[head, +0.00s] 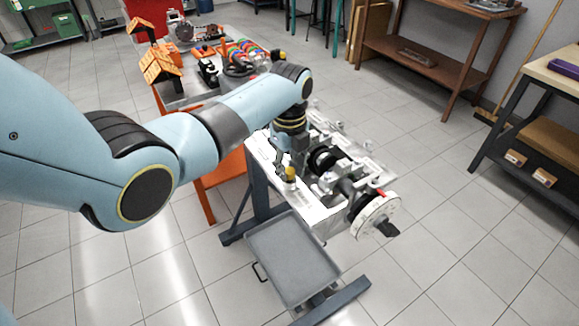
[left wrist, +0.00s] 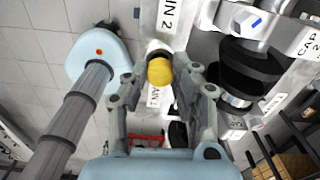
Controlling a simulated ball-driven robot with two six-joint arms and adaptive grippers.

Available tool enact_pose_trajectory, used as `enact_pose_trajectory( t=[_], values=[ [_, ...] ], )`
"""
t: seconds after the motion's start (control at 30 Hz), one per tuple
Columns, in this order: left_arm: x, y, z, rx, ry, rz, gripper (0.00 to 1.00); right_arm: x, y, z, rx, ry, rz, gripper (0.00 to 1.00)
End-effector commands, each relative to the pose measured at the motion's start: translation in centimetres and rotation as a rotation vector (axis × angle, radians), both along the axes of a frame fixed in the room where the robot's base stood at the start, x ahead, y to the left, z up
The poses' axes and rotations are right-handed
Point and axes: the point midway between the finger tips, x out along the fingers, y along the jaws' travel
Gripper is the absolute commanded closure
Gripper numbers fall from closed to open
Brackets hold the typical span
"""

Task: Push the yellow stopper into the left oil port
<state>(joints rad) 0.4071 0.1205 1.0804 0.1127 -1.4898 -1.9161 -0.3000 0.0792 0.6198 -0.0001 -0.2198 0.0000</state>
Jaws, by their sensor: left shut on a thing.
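The yellow stopper (head: 290,172) shows as a small round-topped piece at the near left edge of the pale engine block (head: 265,152). In the left wrist view the yellow stopper (left wrist: 160,71) sits between the fingertips of my left gripper (left wrist: 161,80), which is shut on it. A pale round collar shows just behind the stopper there. I cannot tell whether the stopper is in a port or just above it; the left oil port is not clearly seen. In the head view my left gripper (head: 284,162) comes down over the block. My right gripper is not in view.
The block carries a dark crankshaft (head: 325,160) and a round pale flywheel (head: 375,215) at its right end. A grey tray (head: 292,262) lies low on the stand. A table with tools and parts stands behind. Open tiled floor lies at the right.

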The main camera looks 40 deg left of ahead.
Motion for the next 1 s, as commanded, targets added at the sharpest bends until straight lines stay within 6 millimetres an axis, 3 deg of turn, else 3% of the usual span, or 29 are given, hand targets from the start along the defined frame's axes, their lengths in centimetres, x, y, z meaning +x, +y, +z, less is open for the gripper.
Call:
enact_pose_trajectory(
  t=[1.0],
  values=[
    [0.0,0.0,-1.4,0.000,0.000,0.000,0.89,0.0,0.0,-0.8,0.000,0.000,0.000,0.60]
  ],
)
